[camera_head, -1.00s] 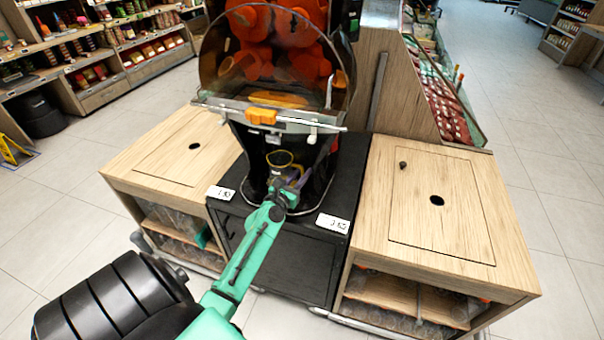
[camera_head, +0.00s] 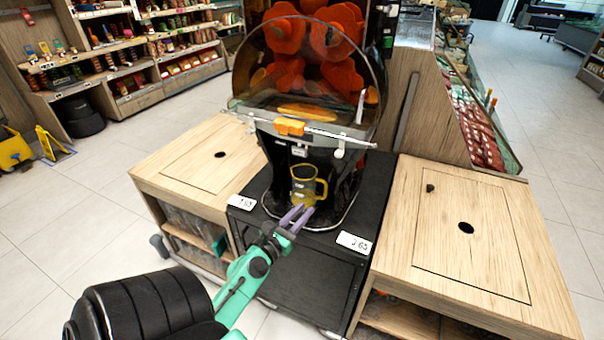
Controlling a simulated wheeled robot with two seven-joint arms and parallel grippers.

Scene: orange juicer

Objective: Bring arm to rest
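My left gripper (camera_head: 293,217) is in front of the orange juicer (camera_head: 310,75), over the front part of the black cabinet top. Its two purple fingers point toward a yellow see-through jug (camera_head: 304,186) and stand apart with nothing between them. The jug stands upright under the juicer's spout, its handle to the right. The fingertips are close to the jug's base, and I cannot tell if they touch it. My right gripper is not in view.
Wooden counters stand at the left (camera_head: 205,160) and right (camera_head: 470,235) of the black cabinet (camera_head: 310,270). Two price tags (camera_head: 354,242) lie along its front edge. Shelves (camera_head: 150,45) line the back left. Open tiled floor (camera_head: 80,210) lies at the left.

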